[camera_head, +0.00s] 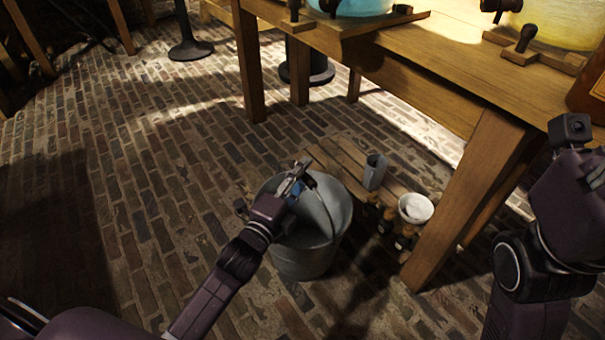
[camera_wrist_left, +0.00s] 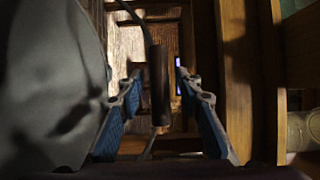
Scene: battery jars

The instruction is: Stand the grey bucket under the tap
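The grey bucket (camera_head: 312,262) stands upright on the brick floor, left of the table's front leg. Its wire handle is raised. My left gripper (camera_head: 296,180) is over the bucket's opening, at the handle. In the left wrist view its fingers are spread (camera_wrist_left: 160,95), with the dark handle grip (camera_wrist_left: 159,85) between them and gaps on both sides. The bucket's grey wall (camera_wrist_left: 45,85) fills the left of that view. Black taps show at the table edge, one by the yellow jar (camera_head: 525,38) and one by the blue jar (camera_head: 294,10). My right gripper's fingers do not show.
The wooden table (camera_head: 430,85) bears the blue and yellow jars. A low slatted board (camera_head: 340,163) under it holds a grey container (camera_head: 375,172). A white bowl (camera_head: 415,208) and dark bottles are close to the bucket. The brick floor at left (camera_head: 130,170) is clear.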

